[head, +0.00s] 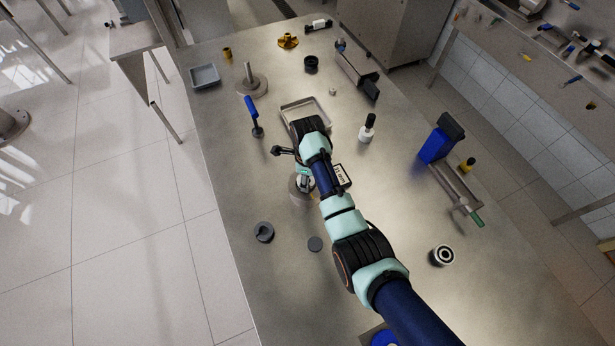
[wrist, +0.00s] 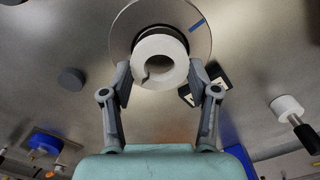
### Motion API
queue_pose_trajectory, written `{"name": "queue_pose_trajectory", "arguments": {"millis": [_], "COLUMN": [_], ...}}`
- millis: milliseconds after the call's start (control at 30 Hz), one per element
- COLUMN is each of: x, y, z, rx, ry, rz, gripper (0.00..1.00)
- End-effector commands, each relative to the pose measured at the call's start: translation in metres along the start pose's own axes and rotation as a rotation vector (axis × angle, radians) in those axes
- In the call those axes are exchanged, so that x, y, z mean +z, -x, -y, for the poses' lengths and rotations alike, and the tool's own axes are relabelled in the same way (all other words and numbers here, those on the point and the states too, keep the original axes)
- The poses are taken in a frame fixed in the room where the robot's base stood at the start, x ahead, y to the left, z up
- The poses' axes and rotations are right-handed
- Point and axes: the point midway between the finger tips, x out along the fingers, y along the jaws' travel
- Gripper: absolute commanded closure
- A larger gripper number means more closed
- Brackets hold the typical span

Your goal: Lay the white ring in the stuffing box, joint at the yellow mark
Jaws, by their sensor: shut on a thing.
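The white ring (wrist: 180,62) is between the two fingertips of my gripper (wrist: 160,76), which is shut on it from both sides. A dark slit, its joint, shows at the ring's lower left in the wrist view. The stuffing box (wrist: 124,32) is a round metal flange with a dark bore. The ring overlaps the near part of the bore in this view; whether it touches the box I cannot tell. A blue mark (wrist: 197,25) lies on the flange's upper right. I cannot make out the yellow mark. In the head view my arm partly hides the box (head: 296,195).
A grey disc (head: 315,244) and a grey notched round part (head: 264,232) lie in front. A metal tray (head: 290,108) is behind my gripper.

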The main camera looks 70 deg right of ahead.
Motion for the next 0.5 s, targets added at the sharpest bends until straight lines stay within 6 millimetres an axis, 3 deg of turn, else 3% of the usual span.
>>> {"name": "queue_pose_trajectory", "arguments": {"millis": [500], "x": [-0.0001], "y": [-0.0070], "z": [-0.0002], "rx": [0.001], "ry": [0.000], "rz": [-0.001], "gripper": [0.69]}}
